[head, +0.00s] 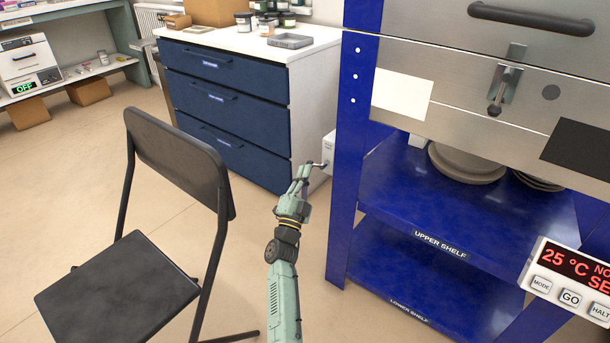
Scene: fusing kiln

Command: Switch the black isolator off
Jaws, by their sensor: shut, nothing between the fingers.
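The isolator (329,150) is a small pale box between the white side of the drawer cabinet and the blue kiln stand. A small dark lever (319,165) shows at its lower left. My gripper (308,170) is shut and empty, with its fingertips close to this lever. I cannot tell whether they touch it. The fingertips and lever overlap in the view and are small. The box's right edge is hidden by the blue post, and its markings are too small to read.
A black folding chair (175,165) stands left of my arm. Blue drawers (225,110) are behind it. The blue stand (350,200) with shelves and the steel kiln (450,65) fill the right. A control panel (570,283) reads 25 °C. Floor is open around my arm.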

